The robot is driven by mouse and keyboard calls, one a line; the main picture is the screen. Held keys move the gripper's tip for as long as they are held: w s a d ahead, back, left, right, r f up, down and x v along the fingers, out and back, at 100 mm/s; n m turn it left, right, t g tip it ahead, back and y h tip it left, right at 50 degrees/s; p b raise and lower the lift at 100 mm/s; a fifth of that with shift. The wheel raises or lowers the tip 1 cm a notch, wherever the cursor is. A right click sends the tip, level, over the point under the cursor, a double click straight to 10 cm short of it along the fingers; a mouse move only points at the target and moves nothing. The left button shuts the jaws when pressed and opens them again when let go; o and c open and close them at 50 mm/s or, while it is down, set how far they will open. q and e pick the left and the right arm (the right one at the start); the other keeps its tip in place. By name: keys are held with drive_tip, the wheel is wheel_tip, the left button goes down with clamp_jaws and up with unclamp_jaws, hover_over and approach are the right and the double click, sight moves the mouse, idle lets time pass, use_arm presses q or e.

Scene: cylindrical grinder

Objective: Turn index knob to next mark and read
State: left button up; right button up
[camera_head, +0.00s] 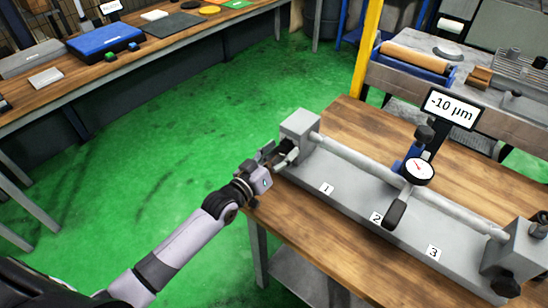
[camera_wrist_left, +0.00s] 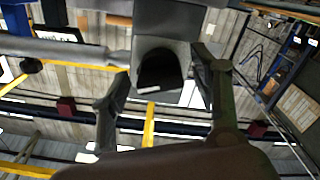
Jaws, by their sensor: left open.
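A grey grinder bed (camera_head: 345,192) with marks 1, 2 and 3 lies along the wooden bench. A long round bar (camera_head: 360,158) runs between its left end block (camera_head: 300,124) and right end block (camera_head: 512,255). A sign (camera_head: 451,107) reads -10 µm, behind a dial gauge (camera_head: 418,171) at the bar. My left gripper (camera_head: 286,153) is at the left end block, its fingers open. In the left wrist view a dark knob (camera_wrist_left: 160,70) on the grey block is between the fingertips; I cannot tell whether they touch it. My right gripper is not in view.
Black knobs (camera_head: 505,287) are on the right end block. A black lever or grip (camera_head: 395,214) is near mark 2. A second bench (camera_head: 150,62) with a blue case (camera_head: 105,42) stands at the upper left. Green floor (camera_head: 200,130) is free between the benches.

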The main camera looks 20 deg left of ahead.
use_arm(q)
drive_tip(key=v, duration=1.2)
